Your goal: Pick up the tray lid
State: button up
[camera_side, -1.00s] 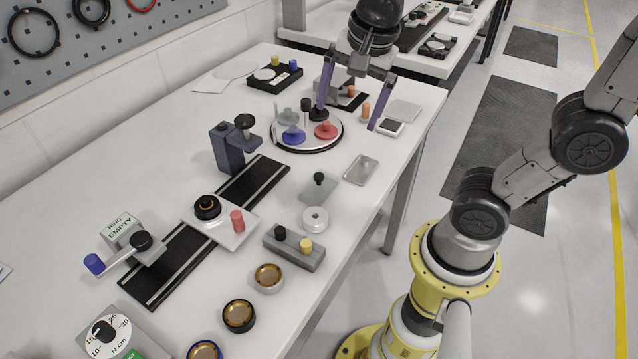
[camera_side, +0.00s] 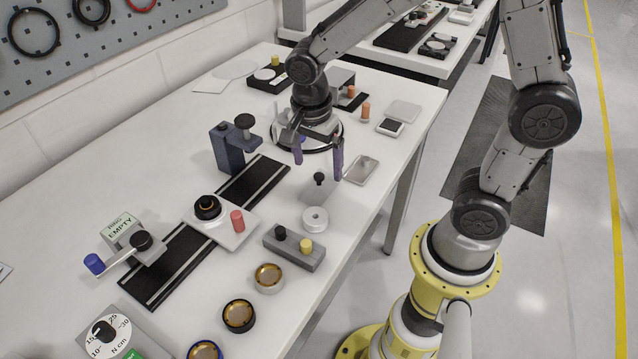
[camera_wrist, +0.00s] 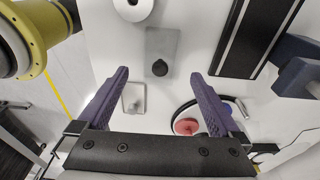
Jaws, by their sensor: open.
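The tray lid, a flat grey plate (camera_side: 311,193) with a black knob (camera_side: 319,178), lies on the white table. In the wrist view the lid (camera_wrist: 164,44) is ahead of my fingers, its knob (camera_wrist: 160,68) roughly midway between the fingertips. The shallow metal tray (camera_side: 362,169) lies beside it; it also shows in the wrist view (camera_wrist: 134,104), next to one finger. My gripper (camera_side: 318,163) is open and empty, its purple fingers pointing down above the table just behind the lid in the side view. It also shows in the wrist view (camera_wrist: 159,75).
A white ring (camera_side: 315,221) and a grey block with black and yellow pegs (camera_side: 294,250) stand nearer the camera. A dark clamp-like stand (camera_side: 226,150) is left of my gripper. The round turntable (camera_wrist: 182,108) with a red piece is partly hidden behind my gripper in the side view.

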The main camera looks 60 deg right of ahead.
aim_at(318, 176)
jog(key=shift+d+f, duration=0.15)
jog(key=shift+f, duration=1.25)
jog(key=shift+d+f, duration=0.1)
jog(key=shift+f, duration=1.25)
jog(key=c, duration=1.4)
